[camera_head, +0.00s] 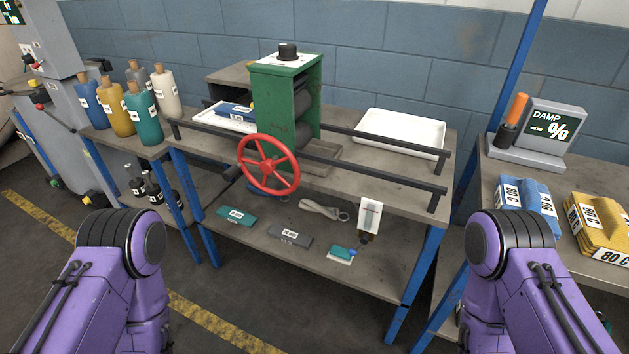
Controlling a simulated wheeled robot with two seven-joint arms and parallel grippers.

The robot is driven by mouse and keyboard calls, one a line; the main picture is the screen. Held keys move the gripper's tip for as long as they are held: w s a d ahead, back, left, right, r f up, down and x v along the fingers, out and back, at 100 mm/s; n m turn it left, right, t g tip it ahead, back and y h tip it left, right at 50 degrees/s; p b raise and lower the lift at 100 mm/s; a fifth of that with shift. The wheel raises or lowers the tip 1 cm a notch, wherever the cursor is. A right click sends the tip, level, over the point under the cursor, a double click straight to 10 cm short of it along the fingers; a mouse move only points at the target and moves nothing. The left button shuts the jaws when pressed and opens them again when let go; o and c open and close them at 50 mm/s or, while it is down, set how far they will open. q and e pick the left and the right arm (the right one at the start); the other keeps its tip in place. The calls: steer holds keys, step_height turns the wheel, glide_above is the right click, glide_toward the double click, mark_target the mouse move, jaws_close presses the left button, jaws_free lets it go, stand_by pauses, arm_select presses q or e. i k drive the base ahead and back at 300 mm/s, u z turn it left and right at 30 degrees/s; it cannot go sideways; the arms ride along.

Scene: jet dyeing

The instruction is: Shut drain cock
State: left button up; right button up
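I cannot make out for certain which part is the drain cock. A grey machine (85,115) stands at the left edge, cut off by the frame. A lever with a red knob (40,107) sticks out of its front. A small black and yellow fitting (88,199) sits low on the machine; whether it is open or shut is too small to tell. My two purple arms show in the bottom left and bottom right corners. Neither of my grippers is in view, and both arms are apart from the machine.
A right-hand table bears a damp meter (548,130) and yellow stacks (598,225). The floor (35,270) at left is clear.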

mark_target(353, 252)
steer(key=z, duration=0.05)
steer(key=k, duration=1.2)
steer(key=u, duration=0.8)
steer(key=i, duration=1.45)
steer(key=z, duration=0.5)
